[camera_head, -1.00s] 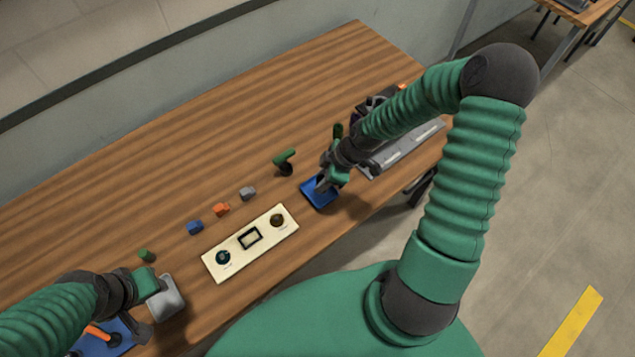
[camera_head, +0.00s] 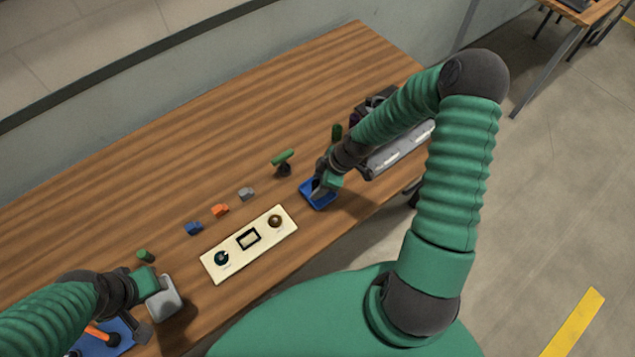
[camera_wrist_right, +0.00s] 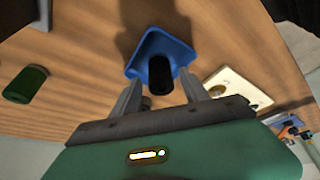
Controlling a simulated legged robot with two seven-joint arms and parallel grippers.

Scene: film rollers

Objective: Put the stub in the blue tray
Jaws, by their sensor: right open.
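The blue tray (camera_head: 318,198) lies on the wooden table near its front edge, and it also shows in the right wrist view (camera_wrist_right: 150,48). A short black cylinder (camera_wrist_right: 160,76), which looks like the stub, is at the tray in the right wrist view. Its lower end overlaps the tray's near edge there; I cannot tell whether it rests inside. My right gripper (camera_wrist_right: 161,84) is open, with one finger on each side of the black cylinder and a gap to each. In the head view my right gripper (camera_head: 322,184) covers part of the tray. My left gripper (camera_head: 150,300) is beside a grey box.
A cream panel (camera_head: 212,264) with knobs lies left of the tray. Blue (camera_head: 193,228), orange (camera_head: 220,210) and grey (camera_head: 246,194) blocks stand behind it. A green-topped black piece (camera_head: 283,161) stands behind the tray. A grey machine (camera_head: 405,152) is at the right. The table's back is clear.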

